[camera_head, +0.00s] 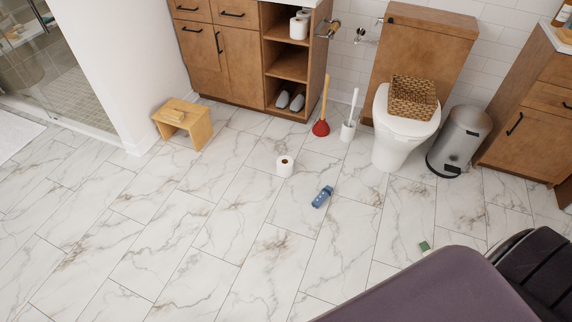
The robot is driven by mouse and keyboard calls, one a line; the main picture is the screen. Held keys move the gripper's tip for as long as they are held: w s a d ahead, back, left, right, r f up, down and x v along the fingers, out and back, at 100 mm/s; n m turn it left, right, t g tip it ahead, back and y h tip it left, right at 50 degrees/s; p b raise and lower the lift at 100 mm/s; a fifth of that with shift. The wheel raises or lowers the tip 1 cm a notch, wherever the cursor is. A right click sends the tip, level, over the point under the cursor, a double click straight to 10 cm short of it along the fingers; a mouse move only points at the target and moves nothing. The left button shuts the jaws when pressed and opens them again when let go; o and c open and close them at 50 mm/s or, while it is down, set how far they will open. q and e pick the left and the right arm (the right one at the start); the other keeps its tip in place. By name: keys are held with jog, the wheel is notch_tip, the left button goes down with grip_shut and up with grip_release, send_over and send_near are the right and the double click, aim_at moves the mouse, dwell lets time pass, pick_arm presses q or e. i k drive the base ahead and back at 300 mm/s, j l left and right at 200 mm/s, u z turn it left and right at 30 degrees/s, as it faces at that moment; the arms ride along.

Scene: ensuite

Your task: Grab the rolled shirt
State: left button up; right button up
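A small blue rolled bundle (322,197) lies on the marble-tiled floor near the middle of the view. It could be the rolled shirt, but it is too small to be certain. It lies at a slant, with a lighter patch on its side, and nothing touches it. Neither my left nor my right gripper is in view.
A toilet paper roll (285,166) stands on the floor behind the bundle. Farther back are a red plunger (321,128), a toilet brush (348,131), the toilet (393,146), a metal bin (460,142) and a wooden stool (197,130). A green item (424,246) lies right. The left floor is clear.

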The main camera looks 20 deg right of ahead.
aim_at(327, 192)
jog(key=i+z, duration=0.25)
jog(key=i, duration=0.25)
jog(key=i+j+z, duration=0.25)
jog(key=i, duration=0.2)
jog(key=i+j+z, duration=0.25)
jog(key=i, duration=0.2)
